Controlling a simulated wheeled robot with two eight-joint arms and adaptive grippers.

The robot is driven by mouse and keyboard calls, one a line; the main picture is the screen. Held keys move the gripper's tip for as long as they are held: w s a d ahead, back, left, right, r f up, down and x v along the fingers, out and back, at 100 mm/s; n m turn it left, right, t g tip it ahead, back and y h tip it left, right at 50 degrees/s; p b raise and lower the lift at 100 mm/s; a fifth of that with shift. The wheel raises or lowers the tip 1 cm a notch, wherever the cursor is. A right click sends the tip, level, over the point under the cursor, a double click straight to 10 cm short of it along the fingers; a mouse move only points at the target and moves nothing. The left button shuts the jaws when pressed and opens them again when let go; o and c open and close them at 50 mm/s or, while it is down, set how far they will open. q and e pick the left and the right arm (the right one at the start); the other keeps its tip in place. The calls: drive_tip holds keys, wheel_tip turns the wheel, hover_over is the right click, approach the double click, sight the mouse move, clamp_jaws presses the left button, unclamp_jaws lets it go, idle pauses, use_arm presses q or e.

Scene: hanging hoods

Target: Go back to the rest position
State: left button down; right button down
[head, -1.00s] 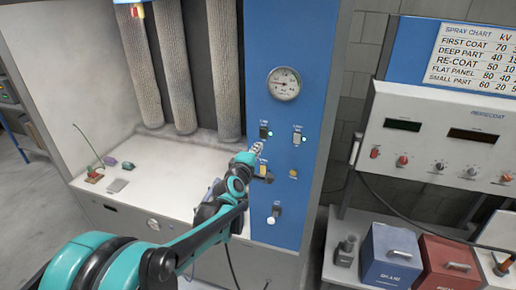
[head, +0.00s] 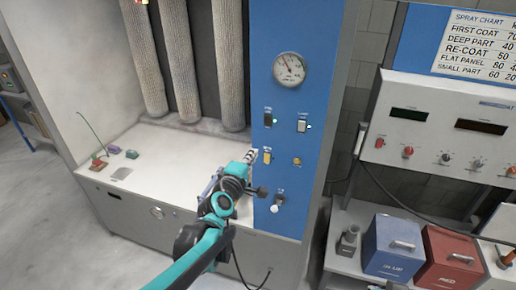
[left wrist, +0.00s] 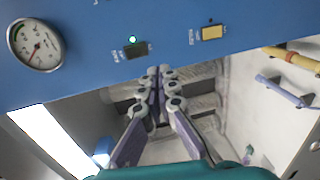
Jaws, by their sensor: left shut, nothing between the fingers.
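My left arm (head: 210,232), teal and black, reaches up from the bottom of the head view to the blue control panel (head: 290,25). Whether the fingertips touch the panel cannot be told. My right gripper is not in view.
A round gauge (head: 289,69) and a white switch (head: 302,126) are on the panel. The booth's white worktop (head: 160,155) is left, with small parts at its far left. A spray control unit (head: 440,135) stands right, above blue (head: 394,247) and red (head: 452,258) boxes.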

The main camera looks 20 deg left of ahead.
use_arm(q)
drive_tip(key=s+d+f+m+g+h+b, duration=0.1)
drive_tip(key=s+d+f+m+g+b, duration=0.15)
drive_tip(key=s+f+m+b, duration=0.55)
drive_tip(key=s+d+f+m+g+h+b, duration=0.15)
drive_tip(key=s+d+f+b, duration=0.25)
drive_tip(key=f+b, duration=0.55)
drive_tip(key=s+a+f+m+g+y+b, duration=0.1)
drive_tip(key=s+f+m+g+b, duration=0.1)
drive_tip(key=s+f+m+b, duration=0.2)
drive_tip(key=s+a+f+m+g+y+b, duration=0.2)
drive_tip(key=s+f, duration=0.8)
drive_tip(key=f, duration=0.8)
drive_tip(key=m+g+b, duration=0.1)
drive_tip(key=m+b, duration=0.1)
drive_tip(key=b, duration=0.1)
drive_tip(key=shift+s+a+g, duration=0.2)
drive_tip(key=shift+a+g, duration=0.05)
drive_tip(key=shift+g, duration=0.05)
drive_tip(key=shift+a, duration=0.1)
